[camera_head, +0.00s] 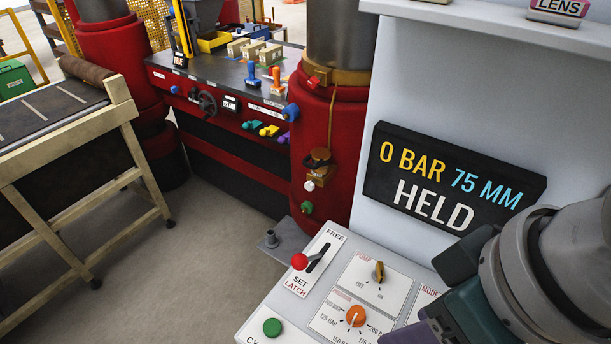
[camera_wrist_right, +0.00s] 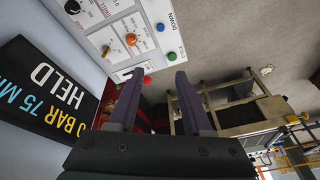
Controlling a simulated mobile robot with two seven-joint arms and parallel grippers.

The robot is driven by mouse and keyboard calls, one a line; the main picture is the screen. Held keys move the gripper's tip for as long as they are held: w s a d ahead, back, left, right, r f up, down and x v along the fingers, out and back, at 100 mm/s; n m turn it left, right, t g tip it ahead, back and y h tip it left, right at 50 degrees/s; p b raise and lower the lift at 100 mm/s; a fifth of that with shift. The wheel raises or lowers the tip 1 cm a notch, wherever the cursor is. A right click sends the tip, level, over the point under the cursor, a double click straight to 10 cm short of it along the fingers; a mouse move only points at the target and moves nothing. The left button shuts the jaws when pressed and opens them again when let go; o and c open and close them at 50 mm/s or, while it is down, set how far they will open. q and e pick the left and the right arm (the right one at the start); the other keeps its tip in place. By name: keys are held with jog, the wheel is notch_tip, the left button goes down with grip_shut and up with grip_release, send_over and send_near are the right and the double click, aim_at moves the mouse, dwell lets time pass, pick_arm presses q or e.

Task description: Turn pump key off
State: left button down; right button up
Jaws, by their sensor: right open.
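The brass pump key (camera_head: 379,271) sits upright on the sloped grey control panel, on a white plate marked PUMP with OFF and ON below it. I cannot tell for certain which mark it points to. It shows small in the right wrist view (camera_wrist_right: 107,50), to the upper left of the fingers. My right gripper (camera_wrist_right: 159,74) is open and empty, its two purple fingers apart from the key. In the head view its arm comes in at the lower right, to the right of the key. My left gripper is not in view.
An orange pressure knob (camera_head: 356,316), a red-tipped lever (camera_head: 299,261) and a green button (camera_head: 272,327) surround the key. A black display (camera_head: 452,185) reads 0 BAR, 75 MM, HELD. The red press (camera_head: 340,130) stands behind and a wooden-framed table (camera_head: 60,140) at left.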

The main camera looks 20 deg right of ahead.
jog(key=w+r+b+x, duration=0.1)
jog(key=w+b+x, duration=0.2)
jog(key=b+x, duration=0.65)
jog(key=m+g+h+b, duration=0.25)
jog(key=m+b, duration=0.45)
jog(key=b, duration=2.3)
send_near(382, 273)
jog(key=shift+y, duration=0.45)
jog(key=f, duration=0.7)
jog(key=shift+w+d+f+b, duration=0.1)
jog(key=shift+d+f+b, duration=0.15)
jog(key=shift+d+b, duration=0.15)
jog(key=shift+f, duration=0.65)
grip_shut()
